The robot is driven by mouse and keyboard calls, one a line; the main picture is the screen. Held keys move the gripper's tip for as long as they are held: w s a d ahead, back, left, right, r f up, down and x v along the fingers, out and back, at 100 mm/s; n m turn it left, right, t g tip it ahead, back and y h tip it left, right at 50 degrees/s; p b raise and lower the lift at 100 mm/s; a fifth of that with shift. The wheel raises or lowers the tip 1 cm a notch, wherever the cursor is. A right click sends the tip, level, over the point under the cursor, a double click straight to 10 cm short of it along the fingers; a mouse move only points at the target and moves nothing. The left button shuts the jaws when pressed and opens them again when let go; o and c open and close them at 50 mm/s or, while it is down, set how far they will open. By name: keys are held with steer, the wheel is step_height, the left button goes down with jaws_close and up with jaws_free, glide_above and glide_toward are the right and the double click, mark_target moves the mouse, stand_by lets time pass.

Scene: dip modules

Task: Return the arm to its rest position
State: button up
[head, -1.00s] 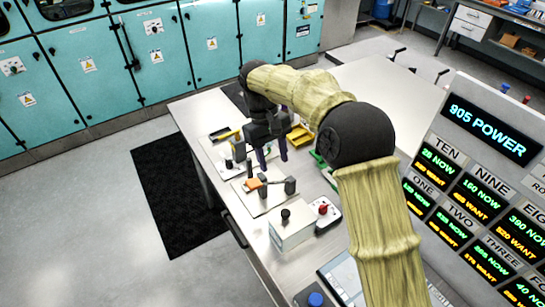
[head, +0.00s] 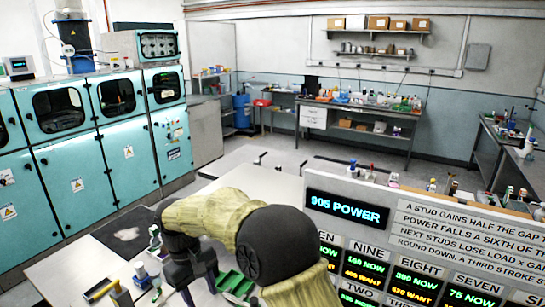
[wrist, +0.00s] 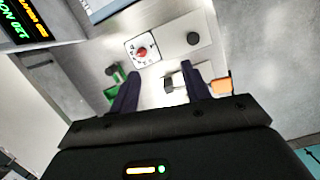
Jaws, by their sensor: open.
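My arm reaches over the light bench (head: 62,276) in the head view, with its yellow-green sleeve and dark joints. My gripper (head: 190,292) points down at the lower edge of that view, partly cut off. In the wrist view my gripper (wrist: 160,85) has its two dark fingers well apart, with nothing held between them. Beyond the fingers lie a white plate with a red knob (wrist: 142,51) and a grey box with a black knob (wrist: 193,39). I see no contact with either.
A large display panel reading 905 POWER (head: 345,211) stands close on the right of my arm. A green tray (head: 236,284) lies beside the gripper. Teal cabinets (head: 70,200) line the left. A workbench (head: 360,117) stands at the back.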

steer(key=d+f+m+t+y, duration=0.15)
steer(key=d+m, duration=0.25)
steer(key=d, duration=1.4)
steer(key=s+d+f+m+t+b, duration=0.1)
steer(key=s+d+f+m+t, duration=0.1)
steer(key=s+d+m, duration=0.4)
steer(key=s+d+f, duration=0.1)
steer(key=s+d, duration=0.4)
steer(key=d, duration=0.4)
steer(key=shift+b, duration=0.3)
steer(key=shift+t+y, duration=0.25)
